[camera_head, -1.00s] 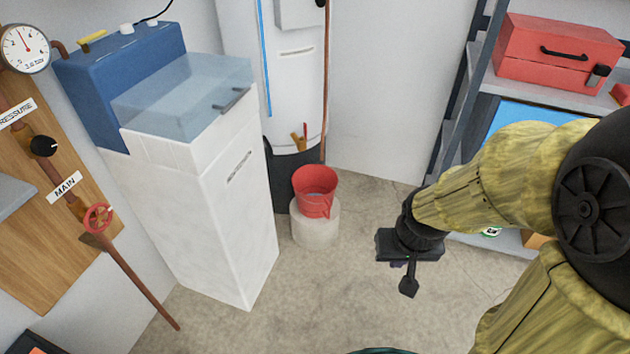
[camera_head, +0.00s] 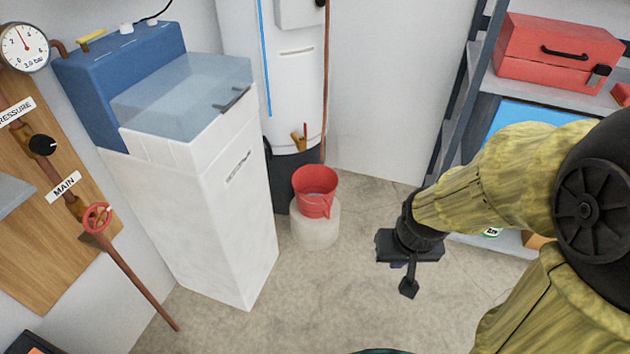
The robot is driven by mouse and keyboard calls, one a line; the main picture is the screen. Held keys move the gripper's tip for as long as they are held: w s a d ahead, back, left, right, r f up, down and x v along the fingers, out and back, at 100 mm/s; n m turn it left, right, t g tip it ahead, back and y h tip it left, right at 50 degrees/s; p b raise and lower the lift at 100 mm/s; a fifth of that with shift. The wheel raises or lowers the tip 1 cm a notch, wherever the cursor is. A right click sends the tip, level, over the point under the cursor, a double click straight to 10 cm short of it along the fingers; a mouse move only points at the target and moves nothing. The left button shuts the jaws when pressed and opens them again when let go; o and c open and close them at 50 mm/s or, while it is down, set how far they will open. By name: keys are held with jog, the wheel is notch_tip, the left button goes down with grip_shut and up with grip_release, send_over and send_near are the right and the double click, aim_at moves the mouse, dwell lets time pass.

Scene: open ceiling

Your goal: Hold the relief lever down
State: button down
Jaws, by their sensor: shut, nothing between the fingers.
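The white tank (camera_head: 297,85) stands against the back wall. No part is labelled as the relief lever, so I cannot tell which it is. A brass fitting with a small red handle (camera_head: 304,131) sits low on the tank. A small dark part (camera_head: 321,3) shows at the top of the copper pipe (camera_head: 325,70), cut by the picture edge. A red bucket (camera_head: 315,192) stands on a pale round block below. My gripper (camera_head: 408,288) is shut and empty, pointing down over the floor, right of the bucket and apart from everything.
A white cabinet (camera_head: 215,220) with a clear lid and blue unit stands left of the tank. A board (camera_head: 45,250) at left carries a gauge (camera_head: 24,47), black knob and red wheel. A shelf with a red toolbox (camera_head: 555,55) stands right. Floor between is clear.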

jog(key=shift+s+b+x, duration=0.2)
jog(key=shift+b+x, duration=0.75)
jog(key=shift+b, duration=0.05)
jog(key=shift+s+b+x, duration=0.25)
jog(key=shift+b+x, duration=0.75)
dwell(6.0)
